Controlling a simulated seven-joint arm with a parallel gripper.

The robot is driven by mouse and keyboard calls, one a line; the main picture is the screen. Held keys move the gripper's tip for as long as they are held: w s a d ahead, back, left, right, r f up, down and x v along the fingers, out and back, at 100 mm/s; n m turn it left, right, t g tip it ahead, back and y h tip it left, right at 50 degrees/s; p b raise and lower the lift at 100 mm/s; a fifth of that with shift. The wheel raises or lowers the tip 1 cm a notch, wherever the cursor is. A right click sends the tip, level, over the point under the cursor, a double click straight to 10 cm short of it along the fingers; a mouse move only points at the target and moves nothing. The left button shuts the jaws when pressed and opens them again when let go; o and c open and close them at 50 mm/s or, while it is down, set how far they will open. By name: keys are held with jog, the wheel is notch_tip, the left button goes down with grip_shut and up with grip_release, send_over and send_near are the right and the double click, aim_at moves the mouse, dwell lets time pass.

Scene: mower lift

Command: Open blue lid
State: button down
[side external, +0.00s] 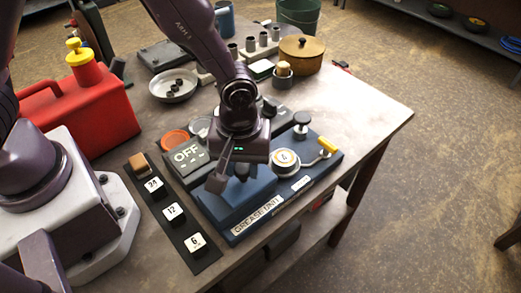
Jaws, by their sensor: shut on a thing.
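The blue lid (236,203) lies at the front of the blue grease unit (268,218), whose front face carries a "GREASE UNIT" label. It looks flat and closed. My gripper (233,178) is directly over the lid, pointing down, with its fingers low at the lid's back part. It is shut on what seems to be a dark grip of the lid, mostly hidden by the fingers and the gripper body. What lies under the lid is hidden.
Beside the lid are an OFF panel (187,153), a round dial (284,160) and a yellow-handled lever (326,147). A strip of numbered blocks (173,212) lies left. The table's right side is clear.

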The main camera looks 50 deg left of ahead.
aim_at(241, 169)
jog(key=shift+s, duration=0.1)
jog(key=c, duration=0.8)
grip_release()
jog(key=shift+r, duration=0.15)
notch_tip(241, 169, up, 13)
jog(key=shift+f, duration=0.1)
